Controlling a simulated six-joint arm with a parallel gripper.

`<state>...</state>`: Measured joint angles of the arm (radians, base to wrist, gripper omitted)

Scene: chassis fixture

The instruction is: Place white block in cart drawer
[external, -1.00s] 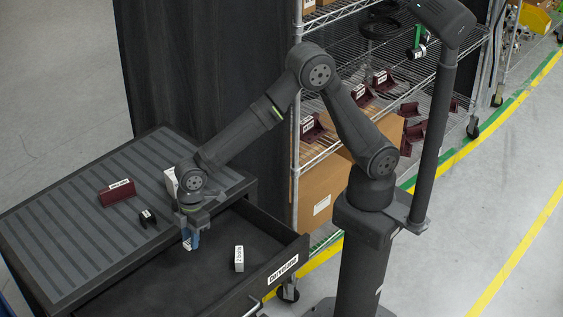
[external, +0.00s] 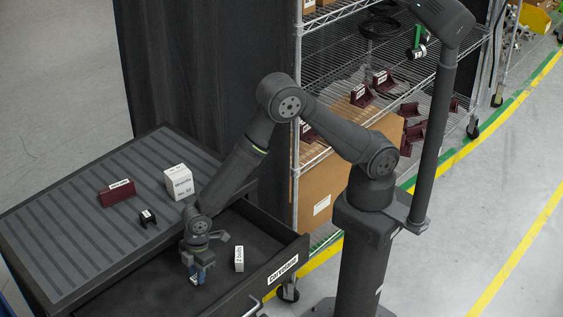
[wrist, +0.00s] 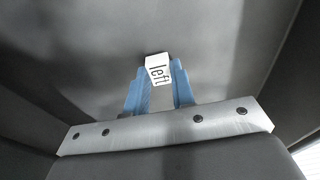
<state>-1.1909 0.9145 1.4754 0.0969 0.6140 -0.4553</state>
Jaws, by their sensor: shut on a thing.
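My gripper (external: 197,272), with blue fingers, is low inside the open cart drawer (external: 264,240). It is shut on a small block labelled "left" (wrist: 158,70), whose white face shows between the fingertips in the wrist view. In the external view the fingers mostly hide it. Whether it touches the drawer floor is hard to tell. Another white block (external: 239,258), labelled "2 bolts", stands in the drawer to the right of my gripper. A larger white cube (external: 179,182) with a label sits on the ribbed cart top.
On the cart top (external: 80,225) also lie a dark red part (external: 117,193) and a small black part (external: 148,217). The drawer front (external: 284,268) and side walls rise around my gripper. A wire shelf (external: 345,75) with dark red brackets stands behind.

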